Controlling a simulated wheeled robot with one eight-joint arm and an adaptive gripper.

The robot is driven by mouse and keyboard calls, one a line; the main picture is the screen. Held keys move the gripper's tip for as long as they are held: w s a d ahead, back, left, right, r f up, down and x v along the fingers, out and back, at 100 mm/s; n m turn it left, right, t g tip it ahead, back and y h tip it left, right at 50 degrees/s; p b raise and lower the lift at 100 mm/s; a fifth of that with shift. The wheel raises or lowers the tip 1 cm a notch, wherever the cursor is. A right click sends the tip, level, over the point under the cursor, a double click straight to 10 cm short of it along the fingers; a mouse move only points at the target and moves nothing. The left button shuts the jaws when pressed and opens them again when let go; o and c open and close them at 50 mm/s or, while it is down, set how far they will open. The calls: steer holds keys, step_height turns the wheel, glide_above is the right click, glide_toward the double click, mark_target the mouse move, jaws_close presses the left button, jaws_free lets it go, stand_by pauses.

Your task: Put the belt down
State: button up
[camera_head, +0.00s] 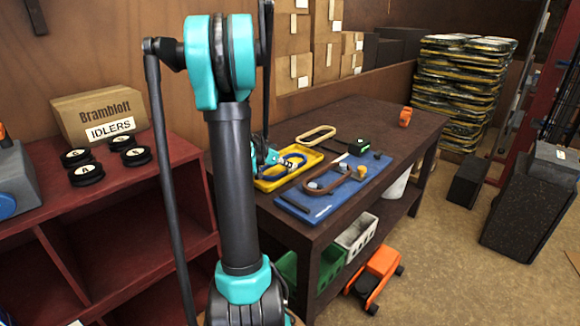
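My arm fills the left middle, and only part of my gripper (265,158) shows beyond it, at the left end of a yellow tray (267,186) on the dark workbench (405,130). Its fingertips are too small and hidden to tell whether they are open or shut. A belt-like loop (290,163), dark and pale, lies in or over the tray beside my gripper; I cannot tell if they touch. A tan belt loop (316,130) lies on the bench behind the tray. A brown belt loop (345,171) lies on a blue mat (318,207) to the right.
A black tape-measure-like item (359,146) and an orange item (405,117) are on the bench. A red shelf (110,195) at left bears black idlers (86,174) and a cardboard box (99,112). An orange mower-like machine (376,276) stands below. The bench's right end is mostly clear.

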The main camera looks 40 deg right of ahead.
steer(key=v, duration=0.8)
stand_by(0.4)
